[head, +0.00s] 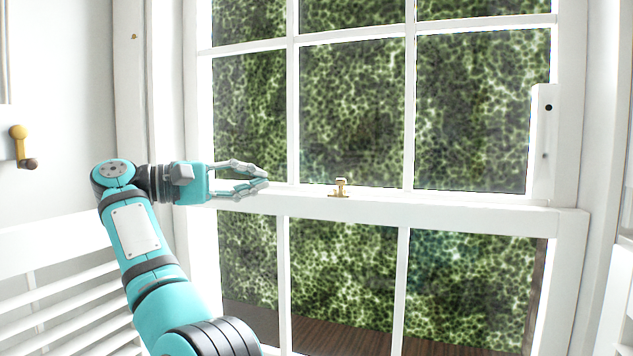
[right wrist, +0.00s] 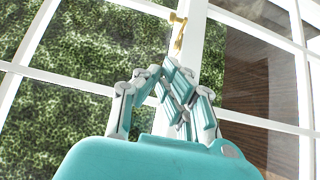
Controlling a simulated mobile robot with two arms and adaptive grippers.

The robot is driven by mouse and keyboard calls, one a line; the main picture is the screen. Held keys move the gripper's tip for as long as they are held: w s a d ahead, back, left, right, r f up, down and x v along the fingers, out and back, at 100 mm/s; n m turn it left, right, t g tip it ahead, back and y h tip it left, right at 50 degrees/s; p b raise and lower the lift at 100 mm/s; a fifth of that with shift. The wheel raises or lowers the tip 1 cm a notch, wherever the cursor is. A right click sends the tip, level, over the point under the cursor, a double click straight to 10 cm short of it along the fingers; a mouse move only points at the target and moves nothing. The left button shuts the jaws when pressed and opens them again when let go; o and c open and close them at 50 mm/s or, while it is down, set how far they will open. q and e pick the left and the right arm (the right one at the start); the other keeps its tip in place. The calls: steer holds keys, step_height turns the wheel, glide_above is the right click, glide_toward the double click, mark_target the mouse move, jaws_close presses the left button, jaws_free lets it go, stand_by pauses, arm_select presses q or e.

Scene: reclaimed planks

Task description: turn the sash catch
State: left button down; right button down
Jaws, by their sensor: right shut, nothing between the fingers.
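The sash catch (head: 341,188) is a small brass fitting on the meeting rail (head: 430,208) of a white sash window, near the rail's middle. It also shows in the right wrist view (right wrist: 178,38), at the top just beyond my fingers. My right gripper (head: 266,178) is in front of the window, left of the catch in the head view, with its fingers pointing right toward it. There is a gap between fingertips and catch in that view. The right gripper (right wrist: 178,78) is shut and empty. My left gripper is not in view.
White glazing bars (head: 409,110) divide the panes, with green foliage behind. A white upright block (head: 544,140) stands on the rail's right end. A brass-coloured handle (head: 18,133) is on the left wall. White slats (head: 50,285) fill the lower left.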

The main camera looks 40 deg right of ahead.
mark_target(340, 186)
arm_select(q)
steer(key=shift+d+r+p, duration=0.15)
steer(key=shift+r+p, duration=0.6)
steer(key=shift+p, duration=0.25)
arm_select(e)
steer(key=s+x, duration=0.2)
steer(key=x, duration=0.8)
steer(key=shift+s, duration=0.35)
steer(key=shift+f, duration=0.15)
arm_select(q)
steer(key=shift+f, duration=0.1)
